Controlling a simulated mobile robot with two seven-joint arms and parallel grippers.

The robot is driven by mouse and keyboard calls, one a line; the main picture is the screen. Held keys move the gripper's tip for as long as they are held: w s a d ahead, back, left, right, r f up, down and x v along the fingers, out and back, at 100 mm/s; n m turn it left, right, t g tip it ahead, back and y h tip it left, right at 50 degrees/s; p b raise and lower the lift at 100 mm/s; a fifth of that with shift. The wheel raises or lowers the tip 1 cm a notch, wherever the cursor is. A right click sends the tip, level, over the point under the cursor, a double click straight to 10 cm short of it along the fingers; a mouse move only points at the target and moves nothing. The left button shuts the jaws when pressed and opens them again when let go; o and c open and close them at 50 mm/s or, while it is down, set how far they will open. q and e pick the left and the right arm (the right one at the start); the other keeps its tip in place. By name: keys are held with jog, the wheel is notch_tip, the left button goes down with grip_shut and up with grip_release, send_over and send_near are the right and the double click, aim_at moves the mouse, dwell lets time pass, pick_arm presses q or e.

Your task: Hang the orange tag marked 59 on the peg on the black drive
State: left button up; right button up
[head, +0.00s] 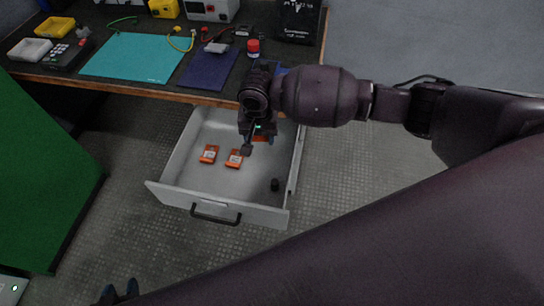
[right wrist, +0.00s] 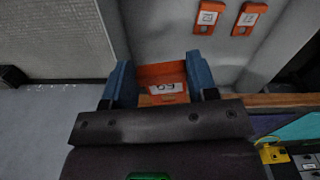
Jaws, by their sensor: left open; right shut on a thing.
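My right gripper (head: 262,140) is over the open drawer in the head view. In the right wrist view, its blue fingers (right wrist: 160,85) are shut on an orange tag (right wrist: 165,70). The tag's white label is upside down and looks like 59. In the head view, only a bit of this tag shows behind the gripper. A black box with white lettering (head: 298,20), perhaps the black drive, stands at the bench's back right. My left gripper (head: 120,292) is open and empty at the bottom left edge.
The bench (head: 150,88) holds a teal mat (head: 135,57), a dark blue mat (head: 208,68), a red-capped jar (head: 253,48), leads and trays.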

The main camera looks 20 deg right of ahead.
aim_at(263, 174)
jog(key=shift+w+d+f+m, duration=0.2)
jog(key=shift+w+d+m, duration=0.15)
jog(key=shift+m, duration=0.05)
jog(key=shift+w, duration=0.1)
pick_arm(q)
jog(key=shift+s+a+f, duration=0.1)
jog(key=shift+s, duration=0.05)
pick_arm(e)
jog(key=shift+a, duration=0.15)
jog(key=shift+f, duration=0.25)
notch_tip(263, 174, down, 18)
jog(key=b, duration=0.5)
jog(key=shift+r+b, duration=0.15)
jog(key=shift+b, duration=0.2)
jog(key=shift+f, duration=0.6)
pick_arm(q)
jog(key=shift+g, duration=0.4)
notch_tip(263, 174, down, 5)
jog(key=shift+s+a+f, duration=0.1)
jog(key=shift+s, duration=0.05)
pick_arm(e)
jog(key=shift+f, duration=0.1)
